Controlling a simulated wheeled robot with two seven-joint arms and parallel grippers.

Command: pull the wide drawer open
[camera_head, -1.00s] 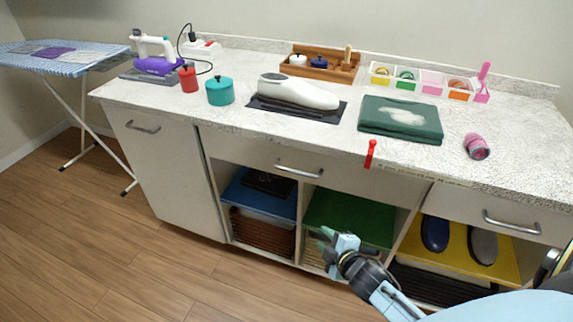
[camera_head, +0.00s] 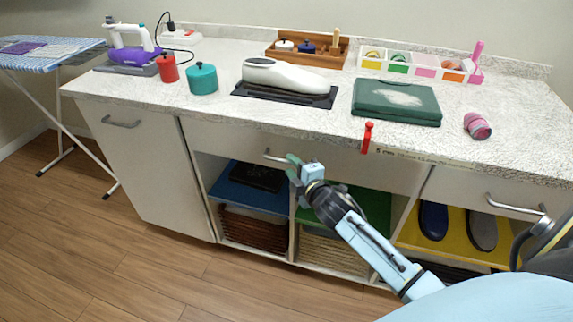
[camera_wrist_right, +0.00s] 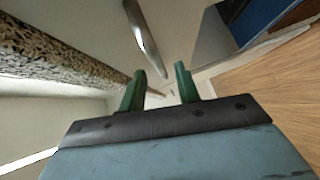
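The wide drawer (camera_head: 225,140) is shut under the middle of the countertop. Its silver bar handle (camera_head: 277,157) is partly hidden behind my right gripper in the head view. In the right wrist view the handle (camera_wrist_right: 145,40) lies ahead of the fingertips, a little to the left. My right gripper (camera_head: 293,166) is at the handle's right end, and its two green fingers (camera_wrist_right: 161,80) are apart with nothing between them. I cannot tell whether a finger touches the handle. My left gripper is not in view.
A red clip-like object (camera_head: 367,138) hangs at the counter edge right of the handle. Open cubbies below hold a blue board (camera_head: 235,199), a green board (camera_head: 375,205) and shoes on a yellow board (camera_head: 455,245). Another drawer handle (camera_head: 515,207) is at the right.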

